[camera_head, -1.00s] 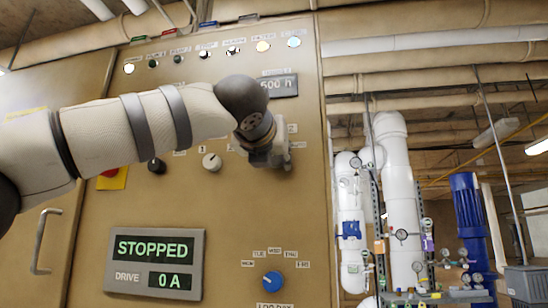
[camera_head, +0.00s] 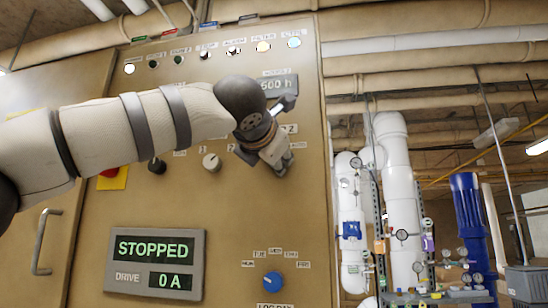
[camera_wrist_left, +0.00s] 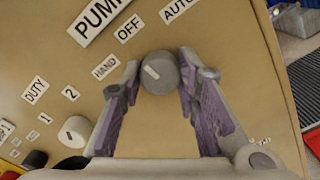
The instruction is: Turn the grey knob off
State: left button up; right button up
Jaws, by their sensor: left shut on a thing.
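The grey knob (camera_wrist_left: 160,74) is on the tan panel in the left wrist view, with a short pale mark on its face. The labels HAND (camera_wrist_left: 106,67), OFF (camera_wrist_left: 127,28) and AUTO (camera_wrist_left: 180,9) curve around its upper side. The mark slants to the upper left; I cannot tell exactly which label it points to. My left gripper (camera_wrist_left: 160,80) is shut on the knob, one finger on each side. In the head view my left gripper (camera_head: 278,158) is tilted against the panel and hides the knob. My right gripper is not in view.
A white knob (camera_head: 211,162), a black knob (camera_head: 157,166) and a red button (camera_head: 110,173) lie left of the gripper. A blue knob (camera_head: 272,280) and a STOPPED display (camera_head: 155,265) are below. White pipes (camera_head: 398,190) stand right of the panel.

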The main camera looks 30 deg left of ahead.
pick_arm(q)
jog(key=shift+m, duration=0.5)
jog(key=o, duration=1.2)
jog(key=v, duration=1.2)
jog(key=shift+f, duration=0.1)
